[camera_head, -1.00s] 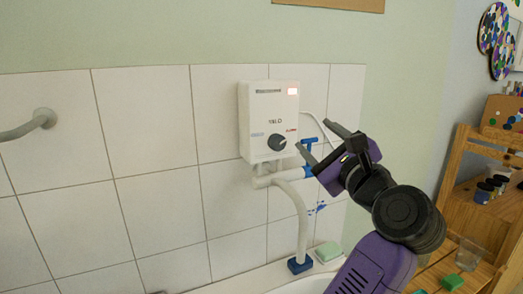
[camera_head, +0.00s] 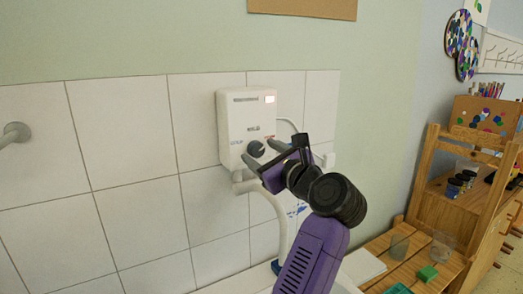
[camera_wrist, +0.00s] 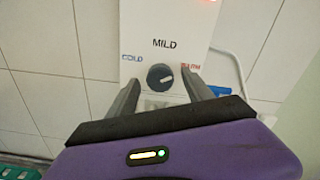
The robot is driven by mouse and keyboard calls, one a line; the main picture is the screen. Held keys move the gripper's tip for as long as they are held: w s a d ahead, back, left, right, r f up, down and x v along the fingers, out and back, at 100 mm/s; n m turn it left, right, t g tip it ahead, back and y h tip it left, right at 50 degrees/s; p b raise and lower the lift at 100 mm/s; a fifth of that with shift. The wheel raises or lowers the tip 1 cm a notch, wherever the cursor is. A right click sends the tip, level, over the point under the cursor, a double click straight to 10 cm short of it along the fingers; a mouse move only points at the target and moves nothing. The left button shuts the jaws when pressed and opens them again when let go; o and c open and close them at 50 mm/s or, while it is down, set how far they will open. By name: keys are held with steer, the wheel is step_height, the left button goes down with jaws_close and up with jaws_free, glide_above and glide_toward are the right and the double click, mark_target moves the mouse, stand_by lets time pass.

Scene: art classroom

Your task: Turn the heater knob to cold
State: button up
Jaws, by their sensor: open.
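The white wall heater (camera_head: 233,120) hangs on the tiled wall. Its dark round knob (camera_head: 256,149) sits low on its front, and it also shows in the wrist view (camera_wrist: 160,77). The wrist view shows "COLD" in blue to the knob's upper left, "MILD" above, and a red label to the right. The knob's pale mark points to the right, toward the red label. My gripper (camera_head: 271,152) is open at the heater's lower front. In the wrist view my gripper (camera_wrist: 161,97) has one finger on each side just below the knob; contact is not clear.
Pipes (camera_head: 270,195) run down below the heater, partly hidden by my arm. A grey wall rail (camera_head: 15,135) is at the far left. A wooden shelf (camera_head: 435,200) with jars stands at the right.

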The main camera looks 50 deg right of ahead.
steer(key=shift+w, duration=0.15)
jaws_close()
